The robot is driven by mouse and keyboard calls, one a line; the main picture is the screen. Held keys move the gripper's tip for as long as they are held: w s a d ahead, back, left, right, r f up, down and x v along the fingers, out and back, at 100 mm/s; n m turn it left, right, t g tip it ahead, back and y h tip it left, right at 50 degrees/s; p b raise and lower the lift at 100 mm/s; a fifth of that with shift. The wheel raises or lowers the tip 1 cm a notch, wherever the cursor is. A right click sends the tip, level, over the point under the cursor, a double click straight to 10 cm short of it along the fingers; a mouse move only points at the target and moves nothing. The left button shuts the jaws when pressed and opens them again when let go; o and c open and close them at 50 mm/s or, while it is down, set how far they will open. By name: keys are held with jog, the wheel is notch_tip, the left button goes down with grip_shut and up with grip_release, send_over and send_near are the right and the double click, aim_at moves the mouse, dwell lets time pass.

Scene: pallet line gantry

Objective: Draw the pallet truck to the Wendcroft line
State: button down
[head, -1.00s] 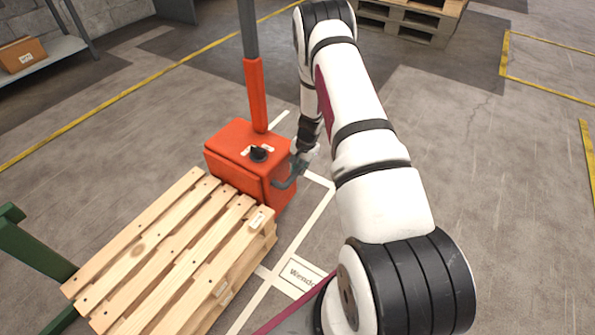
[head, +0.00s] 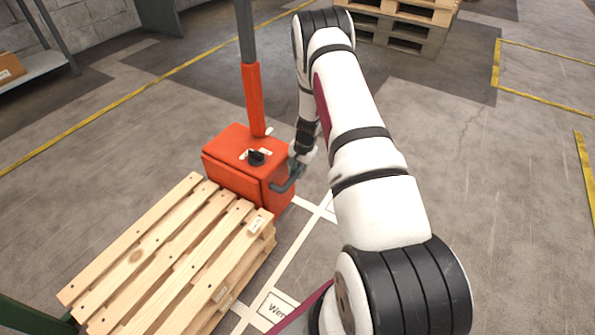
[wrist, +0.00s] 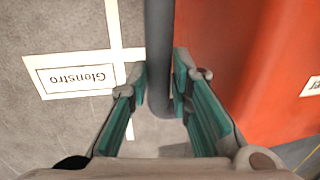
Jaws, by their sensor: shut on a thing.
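The pallet truck (head: 240,180) is an orange-red box body with an upright mast and a black knob on top. A slatted wooden pallet (head: 180,265) sits against it on the near side. My gripper (head: 296,168) is at the truck's right side, shut on its bent grey handle (head: 283,186). In the wrist view my teal-padded fingers (wrist: 160,85) stand either side of the handle (wrist: 158,35), beside the red body (wrist: 250,70). A floor label reading "Wen..." (head: 277,307), partly hidden by my arm, lies right of the pallet. An upside-down "Glenstro" label (wrist: 78,78) shows in the wrist view.
White lines (head: 295,245) cross the floor right of the truck. A green frame (head: 30,316) is at the lower left. Stacked pallets (head: 405,35) stand at the back, and a shelf with a carton (head: 8,68) at the left. The floor at right is open, with yellow lines.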

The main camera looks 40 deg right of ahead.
jog(key=shift+d+r, duration=0.25)
jog(key=shift+d, duration=0.2)
jog(key=c, duration=1.6)
grip_release()
jog(key=shift+o, duration=0.8)
jog(key=shift+a+f, duration=0.1)
jog(key=shift+a, duration=0.1)
notch_tip(320, 180, up, 12)
jog(key=s, duration=0.2)
jog(key=shift+d, duration=0.4)
jog(key=shift+f, duration=0.1)
